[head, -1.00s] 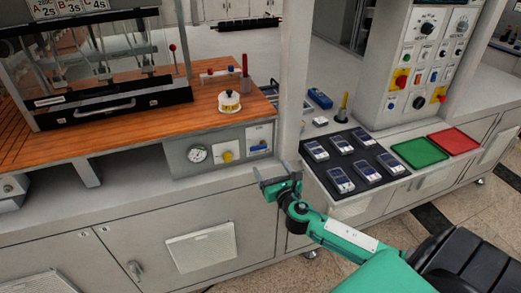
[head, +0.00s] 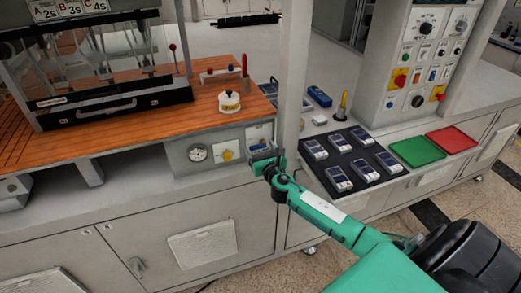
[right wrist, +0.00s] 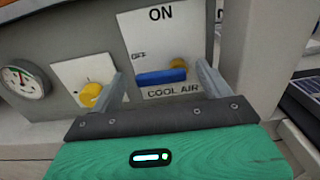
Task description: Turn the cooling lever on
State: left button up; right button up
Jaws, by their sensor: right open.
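The cooling lever is a blue handle (right wrist: 161,77) on a yellow pivot (right wrist: 178,64), on a white plate (right wrist: 160,25) marked ON at the top, OFF at the left and COOL AIR below. The handle lies roughly level, pointing left toward the OFF mark. My right gripper (right wrist: 160,85) is open, with its two fingers on either side of the handle in the right wrist view; I cannot tell whether they touch it. In the head view my right gripper (head: 263,158) is at the panel front and mostly hides the lever. My left gripper is not in view.
Left of the lever are a yellow knob (right wrist: 91,93) and a round gauge (right wrist: 22,82). A grey post (head: 289,80) stands just right of my gripper. A black tray of devices (head: 322,173) and green (head: 417,151) and red (head: 451,140) trays lie further right.

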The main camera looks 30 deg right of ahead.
jog(key=c, duration=1)
jog(key=m, duration=0.2)
jog(key=r+m+b, duration=0.1)
jog(key=m, duration=0.1)
jog(key=shift+s+d, duration=0.1)
jog(key=shift+d, duration=0.1)
jog(key=m, duration=0.5)
jog(key=shift+s+d+r+b, duration=0.1)
jog(key=shift+d+r+b, duration=0.2)
jog(key=shift+d+b, duration=0.1)
jog(key=m, duration=0.2)
jog(key=d+m, duration=0.1)
jog(key=m, duration=0.1)
jog(key=shift+s+r+m, duration=0.1)
jog(key=shift+r+m, duration=0.05)
jog(key=shift+m, duration=0.15)
jog(key=shift+s+d+m+b, duration=0.15)
jog(key=shift+d+m, duration=0.1)
jog(key=shift+m, duration=0.8)
jog(key=shift+w+d+m+b, duration=0.1)
jog(key=shift+d+m+b, duration=0.1)
jog(key=shift+m, duration=0.85)
